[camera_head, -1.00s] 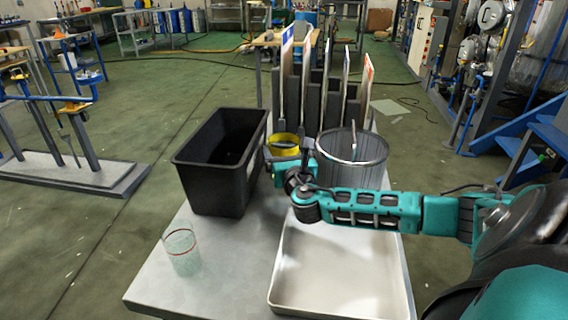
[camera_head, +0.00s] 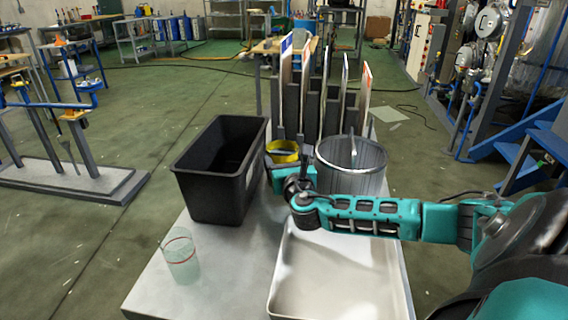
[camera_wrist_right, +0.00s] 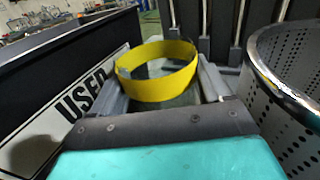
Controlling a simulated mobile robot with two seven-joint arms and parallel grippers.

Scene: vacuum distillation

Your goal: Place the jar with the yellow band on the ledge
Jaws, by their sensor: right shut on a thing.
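The jar with the yellow band (camera_head: 284,152) is between the black bin and the mesh basket in the head view. It also fills the middle of the right wrist view, where its wide yellow band (camera_wrist_right: 157,78) shows around clear glass. My right gripper (camera_head: 283,160) is shut on the jar, with a grey finger on each side of it. The jar looks about upright; its base is hidden behind the gripper. I cannot tell for certain which surface is the ledge. My left gripper is not in view.
A black bin (camera_head: 190,188), labelled USED in the wrist view, stands close left. A perforated metal basket (camera_head: 352,182) stands close right. A dark rack with upright panels (camera_head: 318,105) is behind. A white tray (camera_head: 285,285) and a red-banded glass jar (camera_head: 181,262) are nearer on the table.

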